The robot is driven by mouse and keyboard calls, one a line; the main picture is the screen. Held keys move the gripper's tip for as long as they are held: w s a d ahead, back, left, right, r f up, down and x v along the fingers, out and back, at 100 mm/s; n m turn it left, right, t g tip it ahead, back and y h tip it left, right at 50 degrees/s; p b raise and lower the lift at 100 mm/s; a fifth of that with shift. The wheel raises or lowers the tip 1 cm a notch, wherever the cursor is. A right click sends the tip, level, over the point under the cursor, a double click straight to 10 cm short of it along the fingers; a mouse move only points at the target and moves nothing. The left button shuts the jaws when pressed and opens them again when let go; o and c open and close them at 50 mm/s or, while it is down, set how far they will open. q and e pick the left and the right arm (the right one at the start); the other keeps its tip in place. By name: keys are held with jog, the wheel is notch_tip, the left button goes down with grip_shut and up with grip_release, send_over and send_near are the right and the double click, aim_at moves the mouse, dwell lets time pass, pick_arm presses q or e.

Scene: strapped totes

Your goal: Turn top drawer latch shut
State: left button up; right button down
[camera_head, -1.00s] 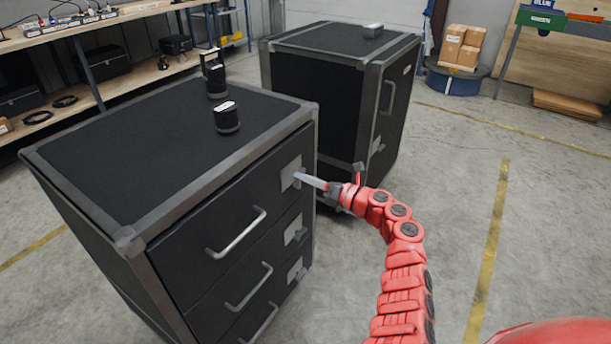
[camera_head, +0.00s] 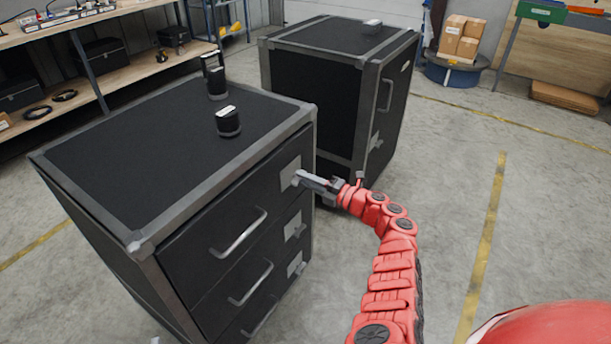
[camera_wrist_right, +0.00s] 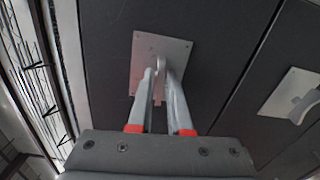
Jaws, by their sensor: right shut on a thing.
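The top drawer (camera_head: 222,225) is the uppermost of three on the near black cabinet, and its front looks flush. Its latch has a square grey plate (camera_head: 290,172) at the drawer's right end; the plate also shows in the right wrist view (camera_wrist_right: 176,52). My right gripper (camera_head: 301,180) reaches the latch from the right. In the right wrist view my right gripper (camera_wrist_right: 160,78) has its two fingers closed around the small latch knob (camera_wrist_right: 161,64). The fingers hide most of the knob, so its turn angle is unclear. My left gripper is not in view.
A second black cabinet (camera_head: 312,100) stands behind. Open floor (camera_head: 455,180) lies to the right.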

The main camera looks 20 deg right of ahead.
jog(key=shift+f+m, duration=0.1)
jog(key=shift+m, duration=0.5)
jog(key=c, duration=1)
grip_release()
jog(key=shift+o, duration=0.2)
jog(key=v, duration=1.7)
jog(key=shift+d+p, duration=0.2)
jog(key=shift+p, duration=0.2)
jog(key=shift+s, duration=0.15)
